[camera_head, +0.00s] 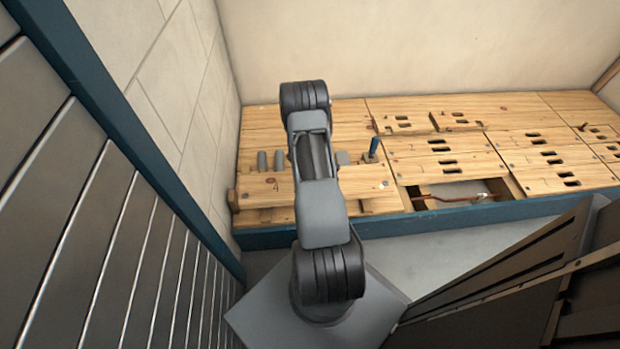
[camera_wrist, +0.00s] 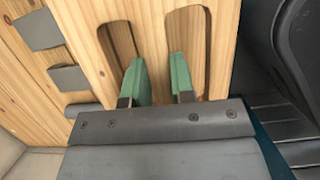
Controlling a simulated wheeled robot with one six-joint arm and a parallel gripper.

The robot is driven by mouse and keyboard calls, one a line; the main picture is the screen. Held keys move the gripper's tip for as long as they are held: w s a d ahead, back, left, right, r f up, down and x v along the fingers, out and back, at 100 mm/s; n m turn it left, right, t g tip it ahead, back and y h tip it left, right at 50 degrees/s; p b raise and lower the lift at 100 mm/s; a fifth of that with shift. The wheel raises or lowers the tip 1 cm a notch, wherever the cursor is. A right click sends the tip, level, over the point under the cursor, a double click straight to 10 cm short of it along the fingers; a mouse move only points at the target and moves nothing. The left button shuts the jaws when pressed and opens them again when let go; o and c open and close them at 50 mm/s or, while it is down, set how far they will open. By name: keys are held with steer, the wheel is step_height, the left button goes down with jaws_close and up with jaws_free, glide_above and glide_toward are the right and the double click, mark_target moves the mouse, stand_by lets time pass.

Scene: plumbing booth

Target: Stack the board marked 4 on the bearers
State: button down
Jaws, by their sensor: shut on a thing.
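The board marked 4 (camera_head: 258,187) lies level at the left front of the wooden deck, with a small dark mark that looks like a 4. Low wooden bearers (camera_head: 233,201) show under its left end and front edge. I cannot tell whether it rests on them or hangs just above. In the wrist view, my gripper (camera_wrist: 160,80) has its green fingers in the two long slots of the board (camera_wrist: 150,35), shut on the strip between them. In the head view my arm hides the gripper and the board's middle.
Grey blocks (camera_head: 279,160) stand behind the board. A blue-handled tool (camera_head: 373,148) stands to the right. An open bay (camera_head: 460,190) with a copper pipe lies further right, among slotted boards (camera_head: 450,160). A wall (camera_head: 185,90) rises close on the left.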

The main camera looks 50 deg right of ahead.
steer(key=shift+f+b, duration=2.1)
steer(key=shift+f, duration=0.45)
steer(key=shift+f+b, duration=0.5)
steer(key=shift+f, duration=0.05)
steer(key=shift+f+b, duration=0.9)
steer(key=shift+f, duration=0.15)
steer(key=shift+f, duration=0.2)
steer(key=c, duration=0.9)
jaws_free()
steer(key=p+v, duration=0.5)
steer(key=v, duration=0.8)
steer(key=shift+a+r+p, duration=0.15)
steer(key=shift+r+p, duration=0.2)
steer(key=shift+r, duration=0.05)
